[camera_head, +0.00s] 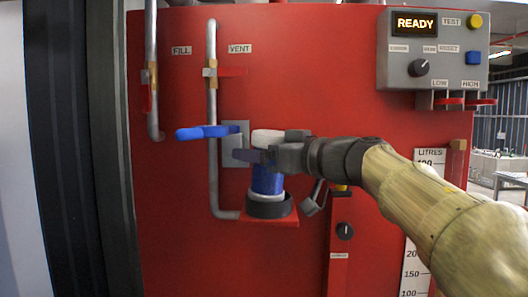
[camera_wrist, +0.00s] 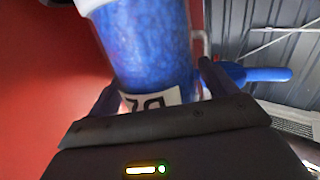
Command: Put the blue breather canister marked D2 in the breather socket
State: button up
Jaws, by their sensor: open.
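The blue breather canister (camera_head: 267,181) stands upright at the black ring-shaped socket (camera_head: 269,207) on a small red shelf. Its white lower end shows at the ring; how deep it sits inside is hidden. A white top shows above my gripper. My gripper (camera_head: 258,152) reaches in from the right around the canister's upper part. In the wrist view the canister (camera_wrist: 150,45) lies between my two spread fingers, and its white label, partly cut off and seemingly reading D2 upside down, is close to the palm. My gripper is open; whether a finger touches the canister cannot be told.
A blue lever handle (camera_head: 203,132) sticks out just left of and above my gripper. A grey pipe (camera_head: 213,120) runs down left of the socket. A control box (camera_head: 432,50) reading READY hangs at upper right. The red panel (camera_head: 170,190) is clear at lower left.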

jog(key=shift+s+d+f, duration=0.1)
jog(key=shift+s+d, duration=0.05)
jog(key=shift+d, duration=0.15)
jog(key=b+v, duration=0.2)
jog(key=v, duration=0.9)
jog(key=shift+b, duration=0.3)
jog(key=shift+a, duration=0.1)
